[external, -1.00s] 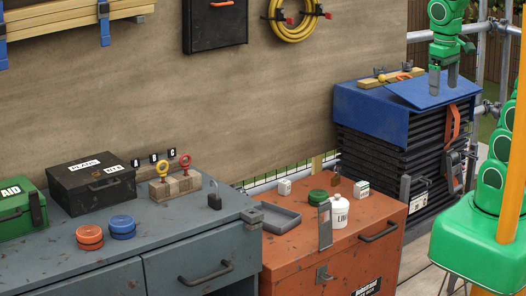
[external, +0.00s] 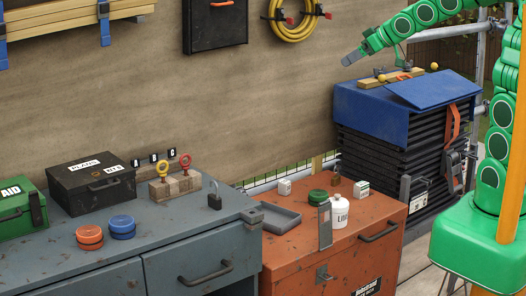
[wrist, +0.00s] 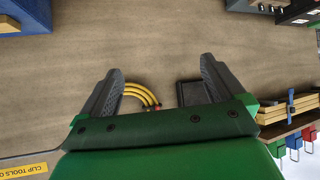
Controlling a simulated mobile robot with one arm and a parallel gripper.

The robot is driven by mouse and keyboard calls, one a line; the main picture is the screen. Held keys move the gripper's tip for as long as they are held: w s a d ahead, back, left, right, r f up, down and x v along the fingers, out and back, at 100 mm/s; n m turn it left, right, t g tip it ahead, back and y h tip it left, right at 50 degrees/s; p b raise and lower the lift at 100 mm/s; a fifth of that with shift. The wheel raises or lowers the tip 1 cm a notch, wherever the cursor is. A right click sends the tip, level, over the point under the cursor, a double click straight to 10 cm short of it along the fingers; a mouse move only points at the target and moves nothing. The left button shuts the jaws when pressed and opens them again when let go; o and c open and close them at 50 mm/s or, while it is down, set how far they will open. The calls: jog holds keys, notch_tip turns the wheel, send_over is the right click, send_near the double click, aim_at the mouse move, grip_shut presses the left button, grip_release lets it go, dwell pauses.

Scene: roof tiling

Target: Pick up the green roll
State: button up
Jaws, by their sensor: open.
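The green roll (external: 317,196) is a short, dark green cylinder on top of the orange chest (external: 285,248), just behind a grey upright plate and left of a white bottle. I do not see it in the wrist view. My gripper (external: 349,59) is raised in front of the plywood wall, above and to the right of the roll, pointing left and well apart from it. In the wrist view my gripper (wrist: 160,75) has its two dark fingers spread wide with nothing between them.
Close around the roll are the white bottle (external: 340,213), the grey plate (external: 325,228), a grey tray (external: 281,220), and small white boxes (external: 361,189). The blue-covered stack (external: 370,112) rises at right. A grey workbench (external: 190,240) stands at left. Air above the chest is clear.

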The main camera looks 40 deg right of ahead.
jog(key=shift+w+r+t+y, duration=0.6)
jog(key=shift+w+t, duration=0.1)
jog(key=shift+w, duration=0.85)
send_near(321, 193)
jog(key=shift+w+a+f, duration=0.35)
jog(key=shift+a+f, duration=0.05)
jog(key=shift+a, duration=0.1)
jog(key=shift+w+a+f, duration=0.1)
jog(key=shift+w+f, duration=0.1)
jog(key=shift+f, duration=0.05)
jog(key=shift+d+x, duration=0.2)
jog(key=shift+x, duration=3.5)
jog(key=shift+w+r, duration=0.15)
jog(key=shift+w, duration=0.05)
jog(key=c, duration=1.2)
